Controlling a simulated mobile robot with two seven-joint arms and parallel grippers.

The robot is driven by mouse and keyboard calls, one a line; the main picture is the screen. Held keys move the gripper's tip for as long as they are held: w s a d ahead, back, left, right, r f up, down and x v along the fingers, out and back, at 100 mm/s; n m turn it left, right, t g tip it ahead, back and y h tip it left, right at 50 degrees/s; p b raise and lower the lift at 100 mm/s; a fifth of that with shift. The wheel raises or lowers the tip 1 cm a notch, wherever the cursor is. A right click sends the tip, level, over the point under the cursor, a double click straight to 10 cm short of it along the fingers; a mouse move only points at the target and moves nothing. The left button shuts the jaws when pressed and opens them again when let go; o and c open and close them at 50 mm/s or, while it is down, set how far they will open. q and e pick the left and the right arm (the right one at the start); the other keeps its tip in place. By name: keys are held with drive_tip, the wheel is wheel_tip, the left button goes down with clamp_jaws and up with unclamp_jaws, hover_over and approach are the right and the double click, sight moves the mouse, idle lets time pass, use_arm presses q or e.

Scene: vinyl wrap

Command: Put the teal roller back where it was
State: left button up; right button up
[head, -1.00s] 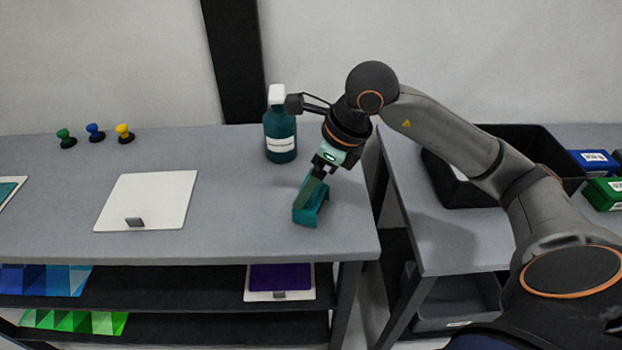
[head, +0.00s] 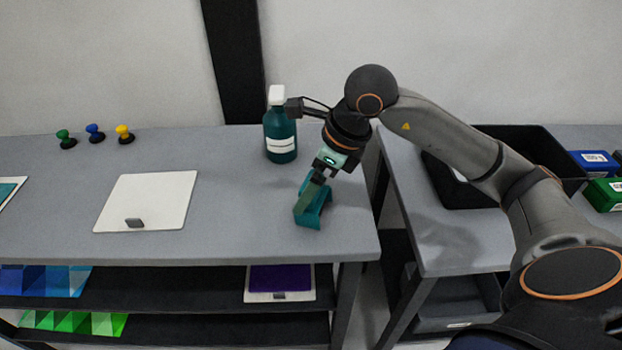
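A teal piece (head: 321,210) with a darker green slanted part (head: 307,201) sits near the right front of the left table. I take these to be the teal roller and perhaps its holder, but cannot tell where one ends and the other starts. My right gripper (head: 314,183) points down at its upper end, at or just above the darker part. The fingers partly hide that end, and their gap is too small to make out. My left gripper is out of view.
A teal spray bottle (head: 280,135) stands behind my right gripper. A white board (head: 150,196) with a grey clip lies left of it; several coloured knobs stand further back. A black bin (head: 545,150) is on the right table. The tabletop between board and roller is clear.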

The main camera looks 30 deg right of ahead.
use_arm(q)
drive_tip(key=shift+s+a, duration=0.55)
use_arm(e)
drive_tip(key=v, duration=1.2)
drive_tip(key=shift+r, duration=0.3)
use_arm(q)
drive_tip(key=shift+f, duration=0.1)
use_arm(e)
drive_tip(key=shift+w, duration=0.1)
